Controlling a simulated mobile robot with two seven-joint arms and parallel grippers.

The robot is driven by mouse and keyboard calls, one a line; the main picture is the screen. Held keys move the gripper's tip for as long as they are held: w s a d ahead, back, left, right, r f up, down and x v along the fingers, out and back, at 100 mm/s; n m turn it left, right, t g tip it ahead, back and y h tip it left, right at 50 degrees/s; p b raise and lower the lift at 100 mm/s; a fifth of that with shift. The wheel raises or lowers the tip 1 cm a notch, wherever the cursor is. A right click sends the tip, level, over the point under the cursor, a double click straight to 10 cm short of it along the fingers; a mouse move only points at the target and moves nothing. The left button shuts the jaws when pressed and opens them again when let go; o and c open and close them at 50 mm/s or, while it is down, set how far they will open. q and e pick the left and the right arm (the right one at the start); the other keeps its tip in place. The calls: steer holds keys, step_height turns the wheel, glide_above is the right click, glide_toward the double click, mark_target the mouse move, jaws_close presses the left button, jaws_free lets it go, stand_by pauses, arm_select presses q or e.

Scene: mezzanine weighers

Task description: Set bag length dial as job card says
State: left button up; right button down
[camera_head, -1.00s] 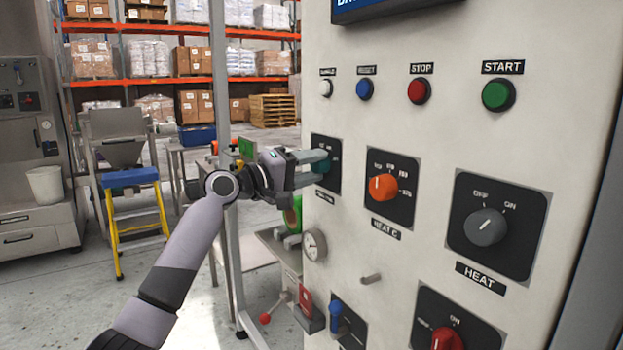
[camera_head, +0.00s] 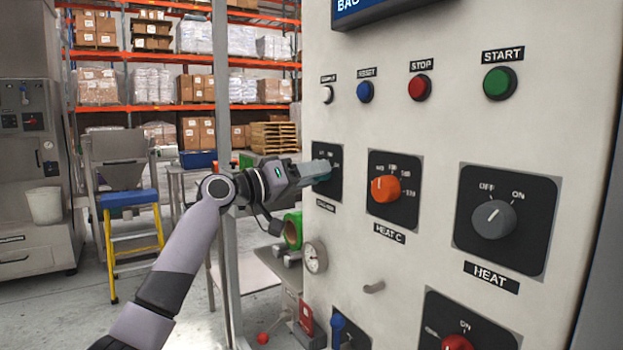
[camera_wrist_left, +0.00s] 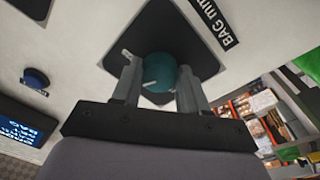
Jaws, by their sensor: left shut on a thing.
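The bag length dial is a teal knob on a black square plate, labelled "BAG MM" in the left wrist view (camera_wrist_left: 160,73). In the head view its plate (camera_head: 327,192) sits at the panel's left edge, left of the orange HEAT C dial (camera_head: 385,189). My left gripper (camera_head: 320,171) is shut on the teal dial, one finger on each side of it in the left wrist view. A white pointer mark shows on the knob; the value it points at is not readable. The fingers partly cover the dial's scale. No job card can be made out. My right gripper is out of view.
The panel also carries START (camera_head: 499,83), STOP (camera_head: 421,87) and RESET (camera_head: 365,92) buttons and a HEAT switch (camera_head: 492,219). A screen (camera_head: 395,8) is cut off at the top.

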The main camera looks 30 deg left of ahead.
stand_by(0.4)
arm_select(q)
steer(key=o, duration=1.1)
steer(key=shift+c, duration=0.2)
steer(key=b+v, duration=0.1)
steer(key=v, duration=0.6)
